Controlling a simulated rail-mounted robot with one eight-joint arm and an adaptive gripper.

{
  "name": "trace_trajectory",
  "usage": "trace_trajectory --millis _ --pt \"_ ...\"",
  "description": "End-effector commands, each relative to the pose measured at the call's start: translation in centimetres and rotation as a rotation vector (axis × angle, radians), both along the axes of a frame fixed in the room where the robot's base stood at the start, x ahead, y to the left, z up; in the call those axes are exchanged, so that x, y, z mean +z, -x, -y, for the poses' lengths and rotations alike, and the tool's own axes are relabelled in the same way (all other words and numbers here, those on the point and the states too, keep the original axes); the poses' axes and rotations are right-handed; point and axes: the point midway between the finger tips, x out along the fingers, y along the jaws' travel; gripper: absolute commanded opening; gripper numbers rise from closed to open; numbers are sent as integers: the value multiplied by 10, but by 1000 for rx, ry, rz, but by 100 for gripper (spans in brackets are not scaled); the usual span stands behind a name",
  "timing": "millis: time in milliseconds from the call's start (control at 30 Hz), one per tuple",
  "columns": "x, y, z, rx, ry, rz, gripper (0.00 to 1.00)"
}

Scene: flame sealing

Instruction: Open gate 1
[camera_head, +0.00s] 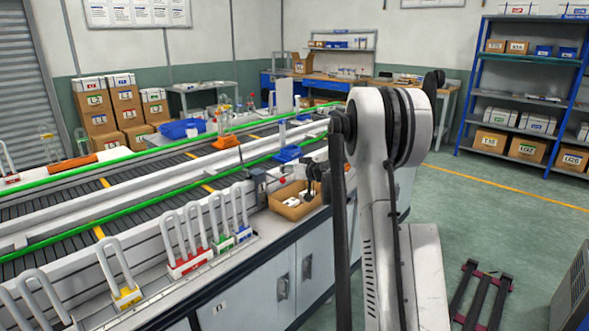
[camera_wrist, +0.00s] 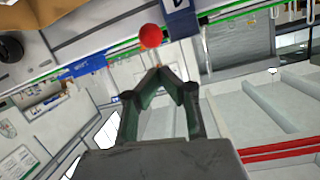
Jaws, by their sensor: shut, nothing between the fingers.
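My gripper (camera_wrist: 158,72) is shut and empty in the wrist view, its two dark green fingers meeting at the tips. A red ball-shaped knob (camera_wrist: 151,36) is just beyond the fingertips, with a visible gap from them in the picture. A dark blue part with a white label (camera_wrist: 178,8) is beside the knob at the top edge; its marking is cut off. In the head view my gripper (camera_head: 309,186) is at the near side of the conveyor, above an open cardboard box. The red knob (camera_head: 282,180) shows just left of it. I cannot read which gate this is.
The conveyor (camera_head: 130,203) with green rails runs along the bench. The cardboard box (camera_head: 292,207) stands below my gripper. White looped holders with red (camera_head: 190,264), yellow (camera_head: 127,297), green and blue bases line the front edge. Blue shelves (camera_head: 515,95) stand at the right.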

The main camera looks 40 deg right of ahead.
Motion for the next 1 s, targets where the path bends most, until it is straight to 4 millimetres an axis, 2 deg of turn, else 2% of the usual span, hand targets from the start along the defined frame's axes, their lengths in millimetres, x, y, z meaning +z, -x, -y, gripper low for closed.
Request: trace_trajectory --millis 200,500,1000 --pt "-20 0 -11 15 0 -2 0" --pt "-36 3 -12 18 2 -4 0" --pt "-43 3 -13 22 4 -7 0"
